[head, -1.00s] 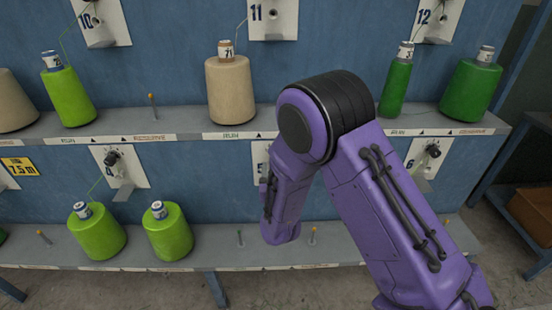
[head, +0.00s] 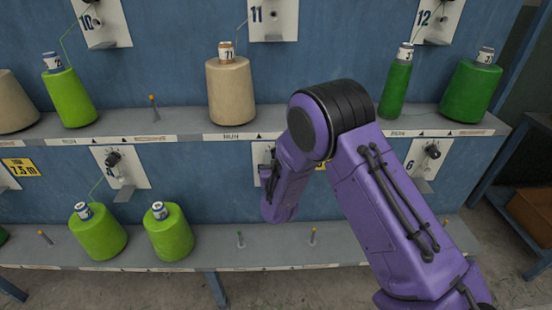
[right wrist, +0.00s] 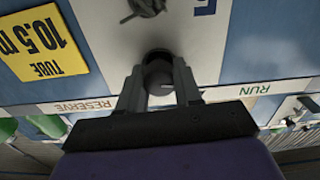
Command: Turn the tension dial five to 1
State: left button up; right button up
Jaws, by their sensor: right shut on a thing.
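The tension dial five (right wrist: 158,82) is a dark round knob on a white plate (right wrist: 108,45) marked 5. In the right wrist view my right gripper (right wrist: 158,70) has its two fingers on either side of the knob, shut on it. A small pale mark shows on the knob's face. The scale and the 1 cannot be read. In the head view my purple right arm covers the dial and most of its plate (head: 257,160). My left gripper is in neither view.
Dials four (head: 113,158) and six (head: 432,151) are on neighbouring plates. A shelf (head: 180,124) with yarn cones runs above, and a lower shelf (head: 215,255) holds two green cones. A yellow tube label (right wrist: 42,45) is beside plate five.

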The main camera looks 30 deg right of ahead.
jog(key=o, duration=1)
jog(key=shift+o, duration=0.2)
jog(key=shift+s, duration=0.1)
jog(key=v, duration=1)
jog(key=shift+s+a, duration=0.15)
jog(key=shift+a, duration=0.1)
jog(key=shift+f, duration=0.1)
